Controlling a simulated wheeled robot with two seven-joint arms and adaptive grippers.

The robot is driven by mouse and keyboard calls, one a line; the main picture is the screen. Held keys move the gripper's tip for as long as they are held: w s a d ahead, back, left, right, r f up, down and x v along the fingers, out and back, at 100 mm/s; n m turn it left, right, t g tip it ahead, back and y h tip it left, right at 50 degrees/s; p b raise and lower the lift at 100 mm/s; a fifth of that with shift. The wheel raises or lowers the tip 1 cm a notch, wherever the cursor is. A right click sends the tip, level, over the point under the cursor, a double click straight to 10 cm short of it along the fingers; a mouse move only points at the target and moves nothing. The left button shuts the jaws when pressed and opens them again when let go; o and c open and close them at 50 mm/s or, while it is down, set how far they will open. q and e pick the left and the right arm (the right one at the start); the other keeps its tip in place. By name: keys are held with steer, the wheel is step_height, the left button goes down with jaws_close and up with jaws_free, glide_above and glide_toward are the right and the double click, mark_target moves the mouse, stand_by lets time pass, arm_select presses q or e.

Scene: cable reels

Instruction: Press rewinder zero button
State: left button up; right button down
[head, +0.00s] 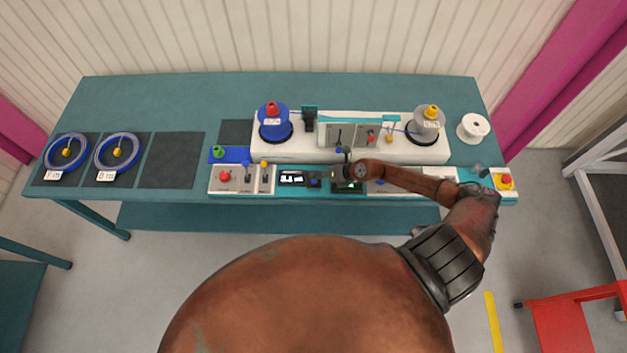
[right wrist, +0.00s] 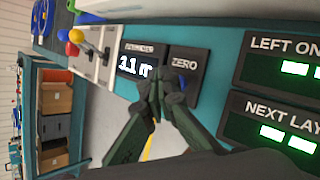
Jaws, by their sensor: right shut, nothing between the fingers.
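The rewinder panel's dark ZERO plate (right wrist: 186,64) is on the teal console front in the right wrist view, beside the rewinder display (right wrist: 136,67), which reads about 3.1 m. A blue button (right wrist: 181,82) shows at the lower part of the plate, partly hidden by my fingers. In the head view the blue button (head: 314,182) is just right of the lit display (head: 291,179). My right gripper (right wrist: 164,82) is shut and empty, its fingertips overlapping the plate's lower edge. I cannot tell whether they touch the button. It also shows in the head view (head: 338,173). My left gripper is out of view.
The console carries a blue reel (head: 274,122) and a grey reel (head: 425,124). Levers and a red button (head: 225,175) are left of the display. A red-yellow stop button (head: 505,181) is at the right end. Blue cable coils (head: 117,153) lie on the left of the table.

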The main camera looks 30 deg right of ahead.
mark_target(316, 181)
steer(key=shift+f, duration=0.1)
stand_by(0.5)
steer(key=shift+f, duration=0.35)
steer(key=shift+f+b, duration=0.45)
steer(key=shift+b, duration=0.1)
stand_by(0.5)
steer(key=shift+s, duration=0.1)
steer(key=shift+r+p, duration=0.9)
steer(key=shift+p, duration=0.1)
step_height(316, 181, up, 5)
steer(key=p, duration=0.5)
